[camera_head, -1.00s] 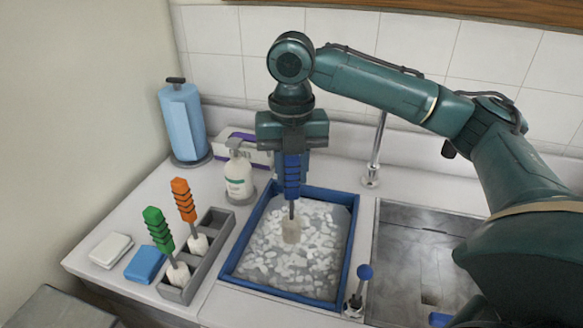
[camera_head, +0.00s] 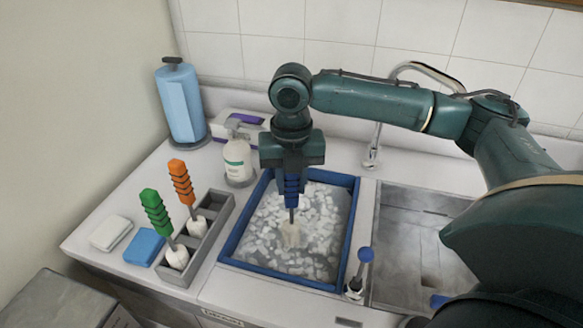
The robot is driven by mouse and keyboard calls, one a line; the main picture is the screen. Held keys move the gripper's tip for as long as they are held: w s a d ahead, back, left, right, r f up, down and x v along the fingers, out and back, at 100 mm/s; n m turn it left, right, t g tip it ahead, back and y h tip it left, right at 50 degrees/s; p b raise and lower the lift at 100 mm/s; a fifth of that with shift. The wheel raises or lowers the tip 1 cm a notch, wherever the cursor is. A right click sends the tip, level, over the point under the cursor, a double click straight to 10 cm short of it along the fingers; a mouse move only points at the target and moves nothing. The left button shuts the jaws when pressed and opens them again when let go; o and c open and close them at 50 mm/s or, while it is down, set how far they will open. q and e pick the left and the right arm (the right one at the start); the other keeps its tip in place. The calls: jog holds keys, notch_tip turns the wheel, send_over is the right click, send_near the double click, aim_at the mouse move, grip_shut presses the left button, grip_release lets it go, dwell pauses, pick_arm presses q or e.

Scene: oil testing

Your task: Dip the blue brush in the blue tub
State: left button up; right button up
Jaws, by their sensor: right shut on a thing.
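The blue tub (camera_head: 346,240) is a blue-rimmed rectangular tray on the counter, filled with greyish liquid and white flakes. My right gripper (camera_head: 292,172) points down over it, shut on the blue handle of the blue brush (camera_head: 292,190). The brush is upright, and its pale head is low in the tub among the flakes. The depth of the head's lower end is hard to tell. My left gripper is not in view.
A grey holder (camera_head: 214,232) left of the tub carries a green brush (camera_head: 156,212) and an orange brush (camera_head: 181,181). A pump bottle (camera_head: 238,160), a blue paper roll (camera_head: 181,105), sponges (camera_head: 143,247) and a sink (camera_head: 410,245) surround the tub. A blue-knobbed lever (camera_head: 365,256) stands at its right front.

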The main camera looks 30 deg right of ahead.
aim_at(291, 200)
notch_tip(291, 200, down, 4)
jog(key=shift+r, duration=0.1)
pick_arm(q)
jog(key=shift+b, duration=0.3)
pick_arm(e)
jog(key=shift+f, duration=0.65)
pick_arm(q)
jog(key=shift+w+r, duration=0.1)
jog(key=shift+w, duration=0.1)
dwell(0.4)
